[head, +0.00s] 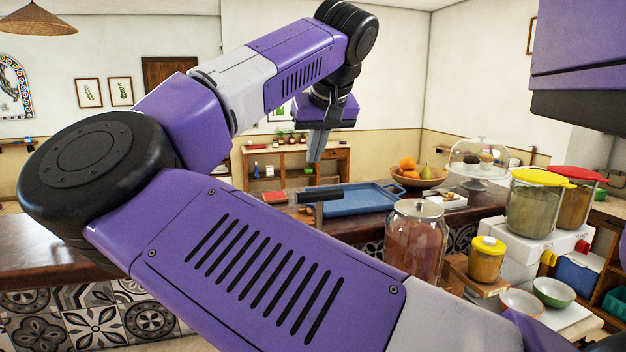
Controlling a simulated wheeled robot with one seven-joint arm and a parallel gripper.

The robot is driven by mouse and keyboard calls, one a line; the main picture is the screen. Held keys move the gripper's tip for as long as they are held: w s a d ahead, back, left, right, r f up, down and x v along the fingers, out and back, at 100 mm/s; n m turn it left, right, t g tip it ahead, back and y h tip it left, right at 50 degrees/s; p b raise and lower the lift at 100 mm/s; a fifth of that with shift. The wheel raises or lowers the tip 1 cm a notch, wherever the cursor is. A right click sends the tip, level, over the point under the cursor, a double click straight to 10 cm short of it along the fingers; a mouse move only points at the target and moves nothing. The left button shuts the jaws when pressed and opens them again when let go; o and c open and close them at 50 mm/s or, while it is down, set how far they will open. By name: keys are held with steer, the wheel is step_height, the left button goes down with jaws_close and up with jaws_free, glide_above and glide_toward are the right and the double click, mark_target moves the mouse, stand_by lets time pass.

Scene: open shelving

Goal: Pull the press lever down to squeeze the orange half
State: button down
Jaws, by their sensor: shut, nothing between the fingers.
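My gripper (314,160) is in the upper middle of the head view, pointing down, with its fingers shut and nothing between them. Below it is a dark bar on a short post (331,192), which looks like the press lever's handle. The fingertips are above this bar in the picture, with a visible gap. My own arm crosses the foreground and hides whatever is under the bar. The press body and the orange half cannot be made out.
A blue tray (366,201) lies on the counter behind the bar. A glass jar (414,243) stands to the right. A fruit bowl (419,180), a domed cake stand (481,170) and drink dispensers (532,208) with a yellow-lidded jar (486,262) crowd the right side.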

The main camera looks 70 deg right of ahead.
mark_target(315, 192)
step_height(315, 192, down, 7)
steer(key=p, duration=0.3)
steer(key=shift+r, duration=0.2)
steer(key=shift+f, duration=0.1)
stand_by(0.3)
